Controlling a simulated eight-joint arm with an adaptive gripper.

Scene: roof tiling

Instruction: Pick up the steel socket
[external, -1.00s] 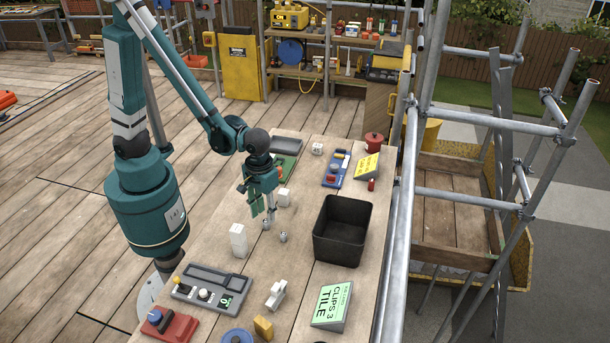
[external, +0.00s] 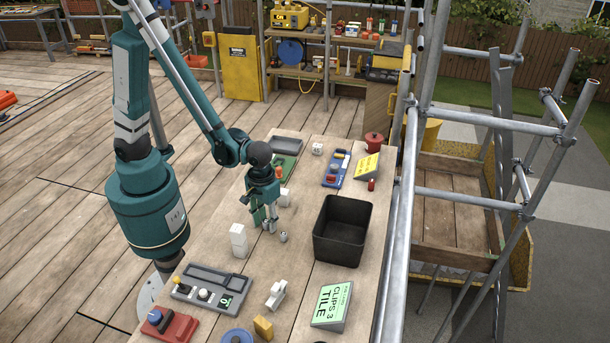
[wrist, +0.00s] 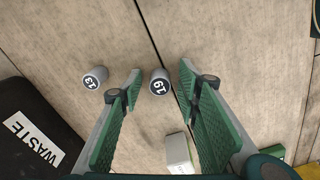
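Two small steel sockets stand on the wooden bench. In the wrist view, one marked 19 (wrist: 160,82) lies between my open fingertips, and one marked 13 (wrist: 95,77) stands outside the fingers to the left. The numbers appear turned over. In the external view my gripper (external: 264,226) points down, with its tips low over the bench. The socket to its right (external: 283,237) is clear of the fingers; the other is largely hidden by them. My gripper (wrist: 156,85) is open, with a gap visible on each side of the 19 socket, so it holds nothing.
A black waste bin (external: 333,248) stands right of the sockets, and its WASTE label (wrist: 33,138) shows in the wrist view. A white block (external: 238,240) stands left of my gripper. A grey control panel (external: 212,290) and a tile clips sign (external: 332,306) are nearer.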

